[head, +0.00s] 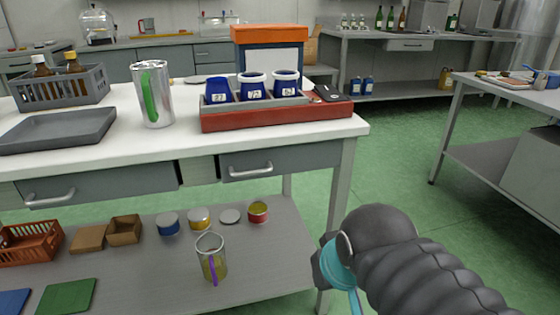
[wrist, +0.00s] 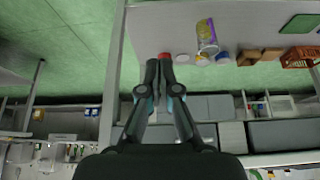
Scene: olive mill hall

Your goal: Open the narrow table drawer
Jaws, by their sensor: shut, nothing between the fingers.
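The worktable (head: 100,155) has two grey drawer fronts under its white top. The narrower drawer (head: 305,160) is on the right, with a pale bar handle (head: 250,172); it looks closed or nearly so. The wider drawer (head: 120,182) is on the left, with its own handle (head: 50,200). In the wrist view, which appears upside down, grey drawer fronts (wrist: 285,134) lie at lower right. My gripper (wrist: 159,72) is shut and empty, its fingertips close together, apart from the drawers. In the head view my arm is at lower right and the fingertips are not visible.
The lower shelf (head: 150,290) holds tins, small boxes and a glass jug (head: 211,257). Green floor is free to the right, before another table (head: 455,150).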

